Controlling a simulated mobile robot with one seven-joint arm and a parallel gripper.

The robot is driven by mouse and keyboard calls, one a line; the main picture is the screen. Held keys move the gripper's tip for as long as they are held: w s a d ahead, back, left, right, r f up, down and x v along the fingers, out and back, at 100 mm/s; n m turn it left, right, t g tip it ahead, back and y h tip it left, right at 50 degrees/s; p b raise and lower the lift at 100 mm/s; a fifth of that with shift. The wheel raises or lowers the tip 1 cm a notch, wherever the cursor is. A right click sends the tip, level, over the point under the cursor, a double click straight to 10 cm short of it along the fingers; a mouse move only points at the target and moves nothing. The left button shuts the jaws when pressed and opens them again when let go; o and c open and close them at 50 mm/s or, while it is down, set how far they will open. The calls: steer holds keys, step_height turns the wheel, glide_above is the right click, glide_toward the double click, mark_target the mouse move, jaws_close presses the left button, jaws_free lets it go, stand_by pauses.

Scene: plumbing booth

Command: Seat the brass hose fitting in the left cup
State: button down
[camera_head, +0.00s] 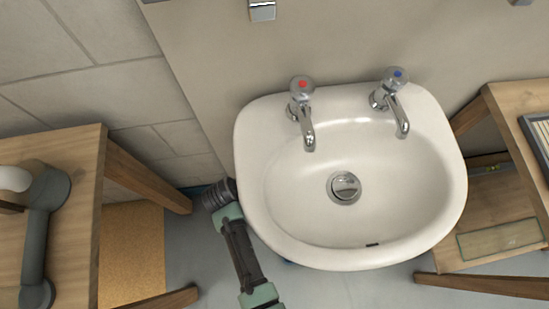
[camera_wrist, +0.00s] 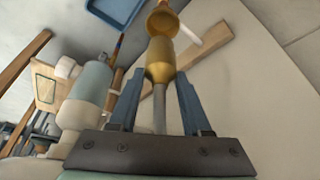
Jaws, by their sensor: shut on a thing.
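In the wrist view a brass hose fitting (camera_wrist: 160,62) sits between the two blue-grey fingertips of my gripper (camera_wrist: 159,82), which is shut on it. A grey stem runs from the fitting down toward the palm. A second rounded brass piece (camera_wrist: 163,20) shows just beyond the fitting, in line with it; I cannot tell whether the two touch or whether it is a cup. In the head view my arm reaches to the sink's left edge, and the gripper and fitting are hidden there. I cannot make out the left cup for certain.
A white sink (camera_head: 285,235) with two chrome taps, red-topped (camera_head: 303,110) and blue-topped (camera_head: 392,98), is beside my arm. Wooden tables stand left (camera_head: 75,150) and right (camera_head: 495,105). The wrist view shows a blue tray (camera_wrist: 113,10) and a white rod (camera_wrist: 189,33) near the brass pieces.

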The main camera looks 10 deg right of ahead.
steer(key=shift+w+d, duration=0.1)
steer(key=shift+w, duration=0.05)
steer(key=shift+f+b, duration=0.85)
steer(key=shift+b, duration=0.05)
steer(key=shift+f+b, duration=2.25)
steer(key=shift+f, duration=0.35)
steer(key=shift+c, duration=1.4)
jaws_free()
steer(key=shift+r, duration=0.1)
steer(key=p+v, duration=0.4)
steer(key=v, duration=0.9)
steer(key=shift+s+p, duration=0.2)
steer(key=shift+p, duration=0.1)
